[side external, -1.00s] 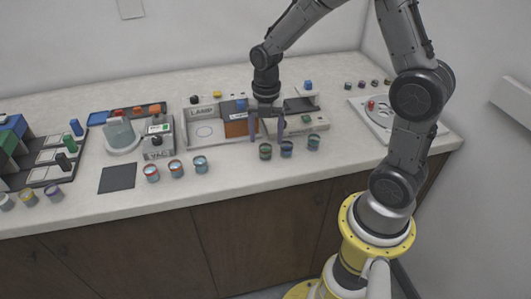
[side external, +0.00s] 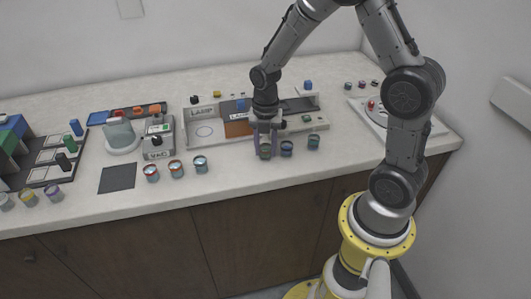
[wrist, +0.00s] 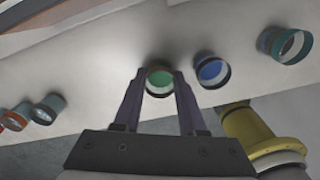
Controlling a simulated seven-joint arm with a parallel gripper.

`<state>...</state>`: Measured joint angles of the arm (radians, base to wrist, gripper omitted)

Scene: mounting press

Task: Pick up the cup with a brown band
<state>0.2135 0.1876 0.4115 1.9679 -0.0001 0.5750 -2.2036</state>
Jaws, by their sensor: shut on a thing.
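A small cup (side external: 265,152) with green contents and a dark, brownish band at its rim stands upright at the left end of a short row near the counter's front. In the wrist view the green-filled cup (wrist: 160,79) sits between my two fingertips. My gripper (side external: 264,147) has come down over it and is shut on it, with a finger on either side; the wrist view also shows my gripper (wrist: 160,84). The cup appears to be still on the counter. The fingers hide part of its sides.
A blue-filled cup (side external: 286,149) stands close to the right, with a teal-banded cup (side external: 313,142) beyond. Several red- or blue-rimmed cups, including one (side external: 200,164), stand to the left. The lamp station tray (side external: 203,126) lies behind.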

